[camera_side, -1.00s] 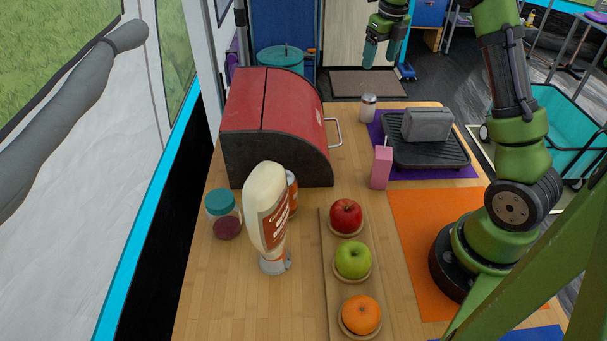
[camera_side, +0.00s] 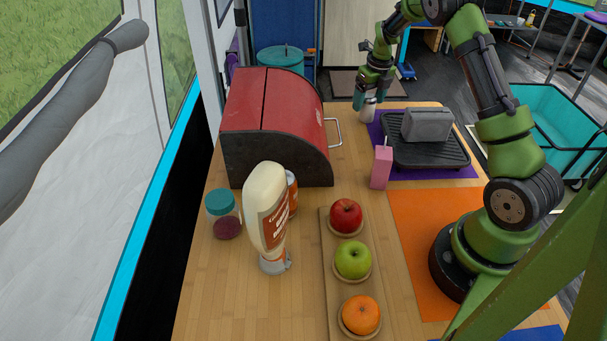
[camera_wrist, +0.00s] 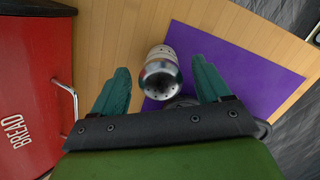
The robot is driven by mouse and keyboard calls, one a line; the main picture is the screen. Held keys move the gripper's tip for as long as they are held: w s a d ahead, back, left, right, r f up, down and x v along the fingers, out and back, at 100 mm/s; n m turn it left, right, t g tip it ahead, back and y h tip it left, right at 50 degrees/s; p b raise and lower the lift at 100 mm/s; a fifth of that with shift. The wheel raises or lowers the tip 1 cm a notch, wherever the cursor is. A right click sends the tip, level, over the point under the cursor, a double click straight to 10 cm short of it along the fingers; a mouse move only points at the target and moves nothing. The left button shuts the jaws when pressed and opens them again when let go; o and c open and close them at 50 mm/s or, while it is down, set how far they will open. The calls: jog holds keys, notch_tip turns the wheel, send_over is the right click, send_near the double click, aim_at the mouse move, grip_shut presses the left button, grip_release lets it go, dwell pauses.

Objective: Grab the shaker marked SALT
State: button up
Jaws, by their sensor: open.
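The shaker (camera_side: 367,112) stands upright near the far edge of the table, beside the red bread box. It has a pale body and a metal cap; no SALT marking can be read. In the wrist view the shaker (camera_wrist: 161,72) shows its holed silver cap between the two teal fingers. My gripper (camera_side: 366,98) is at the shaker's top in the side view, with fingers partly hiding it. In the wrist view my gripper (camera_wrist: 163,90) is open, with gaps visible on both sides of the shaker.
The red bread box (camera_side: 270,110) with a metal handle (camera_side: 334,131) stands left of the shaker. A grill (camera_side: 425,152) on a purple mat (camera_side: 462,172) and a pink carton (camera_side: 381,167) are to the right and nearer. Fruit, a sauce bottle (camera_side: 268,215) and a jar (camera_side: 223,215) are nearer.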

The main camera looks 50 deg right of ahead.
aim_at(368, 106)
jog(key=shift+w+d+f, duration=0.1)
jog(key=shift+w+f, duration=0.05)
jog(key=shift+f, duration=1.35)
jog(key=shift+c, duration=0.3)
jog(key=shift+r, duration=0.1)
jog(key=c, duration=1.1)
